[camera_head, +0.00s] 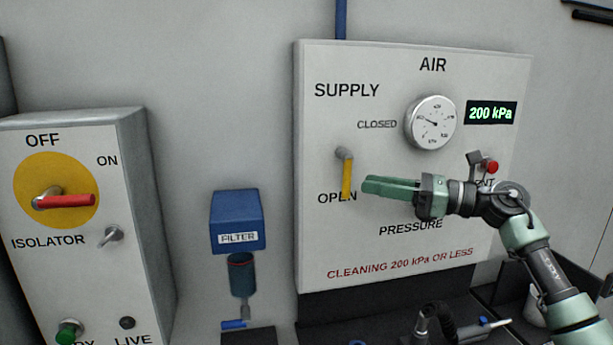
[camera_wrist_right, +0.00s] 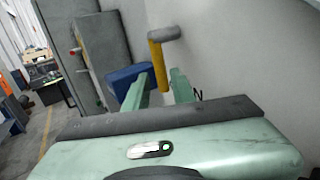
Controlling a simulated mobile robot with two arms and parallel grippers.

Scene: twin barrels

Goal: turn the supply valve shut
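The supply valve (camera_head: 346,176) on the AIR panel has a yellow lever on a grey pivot. The lever hangs straight down, its lower end by the word OPEN; CLOSED is printed up and to the right. My right gripper (camera_head: 365,186) reaches in from the right, with its green fingertips just right of the lever's lower part. In the right wrist view the two fingers (camera_wrist_right: 161,82) are apart with nothing between them, and the yellow lever (camera_wrist_right: 157,55) stands just beyond the tips, roughly in line with the gap. I cannot tell whether they touch. My left gripper is not in view.
The AIR panel (camera_head: 315,240) carries a round gauge (camera_head: 431,123), a display (camera_head: 491,112) reading 200 kPa and a red-tipped lever (camera_head: 490,167) behind my right arm. A blue filter (camera_head: 237,220) and an isolator box (camera_head: 130,240) with a red handle stand left.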

